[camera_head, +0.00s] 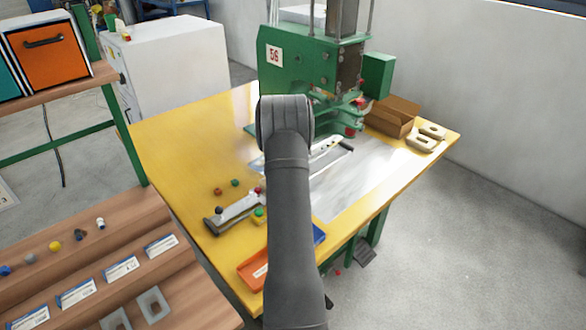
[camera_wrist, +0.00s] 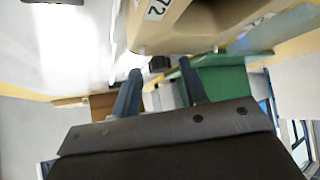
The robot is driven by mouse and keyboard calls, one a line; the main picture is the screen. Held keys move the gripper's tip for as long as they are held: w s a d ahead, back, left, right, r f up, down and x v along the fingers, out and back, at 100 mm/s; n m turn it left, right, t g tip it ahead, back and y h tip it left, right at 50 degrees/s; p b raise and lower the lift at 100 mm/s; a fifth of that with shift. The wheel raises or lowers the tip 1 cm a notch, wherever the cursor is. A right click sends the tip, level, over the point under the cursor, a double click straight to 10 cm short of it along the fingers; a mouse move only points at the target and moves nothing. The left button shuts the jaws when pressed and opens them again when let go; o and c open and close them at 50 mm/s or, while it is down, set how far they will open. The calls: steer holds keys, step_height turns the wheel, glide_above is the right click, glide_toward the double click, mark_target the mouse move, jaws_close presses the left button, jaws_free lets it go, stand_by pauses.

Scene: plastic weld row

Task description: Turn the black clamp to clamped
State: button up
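My gripper (camera_wrist: 160,69) shows in the wrist view with its two dark blue-grey fingers apart and nothing clearly held between them. A small black part (camera_wrist: 158,62) shows beyond and between the fingertips; I cannot tell whether it is the black clamp or whether a finger touches it. In the head view my arm covers the middle of the yellow table (camera_head: 170,140) and hides the gripper. A grey metal bar with black ends (camera_head: 236,208) lies left of the arm, and a thin black rod (camera_head: 338,158) shows to its right. I cannot make out the clamp's position.
A green press (camera_head: 297,62) marked 56 stands at the table's back. A cardboard box (camera_head: 392,116) and pale parts (camera_head: 431,131) sit at the right. An orange tray (camera_head: 252,270) lies at the front. A tan body marked 72 (camera_wrist: 185,25) is close above the fingers in the wrist view.

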steer(key=c, duration=0.7)
steer(key=shift+c, duration=0.2)
steer(key=shift+d+n+y, duration=0.1)
steer(key=shift+n+y, duration=0.5)
steer(key=shift+n, duration=0.1)
steer(key=o, duration=1)
steer(key=v, duration=1.7)
steer(key=shift+s, duration=0.25)
